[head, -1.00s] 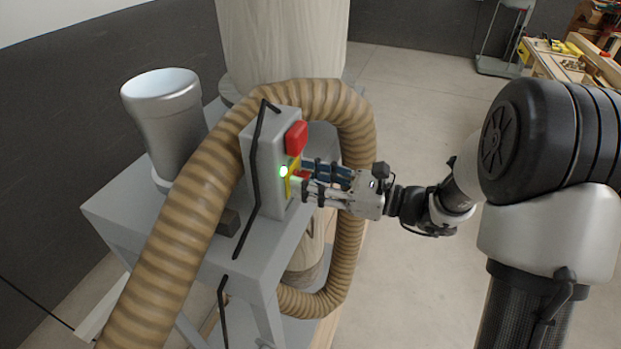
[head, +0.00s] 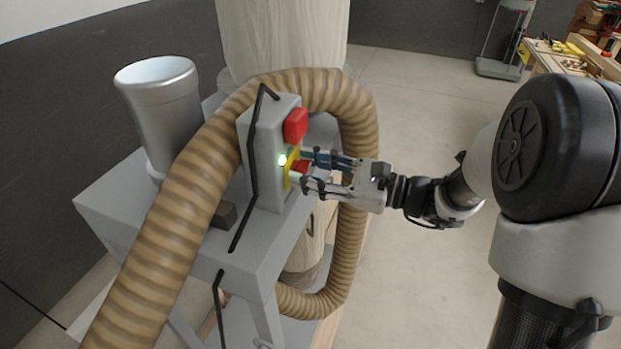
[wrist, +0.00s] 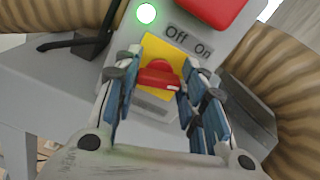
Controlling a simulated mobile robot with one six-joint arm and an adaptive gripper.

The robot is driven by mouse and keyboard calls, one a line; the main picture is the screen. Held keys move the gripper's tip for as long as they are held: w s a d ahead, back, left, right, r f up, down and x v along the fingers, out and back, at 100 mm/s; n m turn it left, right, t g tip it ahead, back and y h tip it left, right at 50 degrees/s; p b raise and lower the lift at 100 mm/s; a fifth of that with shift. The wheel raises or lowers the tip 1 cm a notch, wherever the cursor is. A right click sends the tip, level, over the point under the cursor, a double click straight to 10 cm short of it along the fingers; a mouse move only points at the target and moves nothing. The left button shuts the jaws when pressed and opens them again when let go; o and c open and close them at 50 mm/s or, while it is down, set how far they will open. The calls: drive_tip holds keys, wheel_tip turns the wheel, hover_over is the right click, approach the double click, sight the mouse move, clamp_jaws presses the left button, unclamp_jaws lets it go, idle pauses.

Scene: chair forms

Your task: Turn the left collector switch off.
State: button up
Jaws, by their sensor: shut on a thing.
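The collector's grey switch box (head: 268,175) carries a red rotary knob (head: 302,167) on a yellow plate (wrist: 157,52). The red knob (wrist: 160,75) sits between my fingers in the wrist view, under a label (wrist: 188,39) reading "Off" at left and "On" at right. A small white mark shows at the knob's lower right. A green lamp (head: 282,160) beside the plate is lit. My gripper (head: 310,174) reaches in from the right and is shut on the knob, one finger on each side. The fingertips hide part of the plate.
A large red button (head: 296,125) stands above the knob. A ribbed tan hose (head: 180,215) loops around the box, with a metal funnel (head: 160,105) to its left. A black bent rod (head: 255,170) runs along the box. The floor at right (head: 420,280) is clear.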

drive_tip(key=n+b, duration=0.5)
drive_tip(key=b, duration=0.1)
drive_tip(key=n+b, duration=0.4)
drive_tip(key=b, duration=0.3)
drive_tip(key=n+b, duration=0.5)
drive_tip(key=b, duration=0.2)
drive_tip(key=shift+s+a+f+n, duration=0.1)
drive_tip(key=shift+s+f+n, duration=0.05)
drive_tip(key=shift+f+n, duration=0.2)
drive_tip(key=shift+r+b, duration=0.1)
drive_tip(key=shift+b, duration=0.2)
drive_tip(key=o, duration=1.1)
drive_tip(key=shift+c, duration=0.2)
